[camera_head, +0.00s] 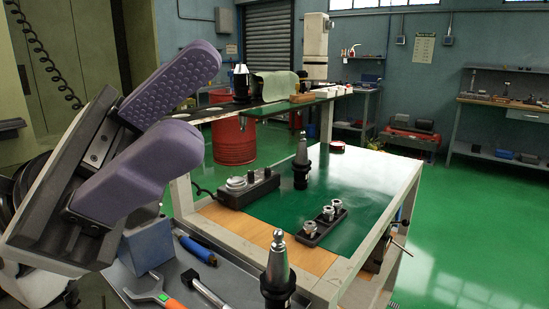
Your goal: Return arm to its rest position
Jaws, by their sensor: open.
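My gripper (191,103) fills the left of the head view, raised close to the camera. Its two purple padded fingers are spread apart with nothing between them. It hangs above the left end of the grey cart top (190,284) and touches nothing that I can see. My arm behind the gripper is mostly hidden or out of frame.
A tool holder (277,275) stands upright at the cart's front, beside a wrench (155,293). On the green-topped table behind stand another tool holder (301,162), a grey-black device (248,187) and a rack of collets (323,222). A red drum (235,140) stands farther back.

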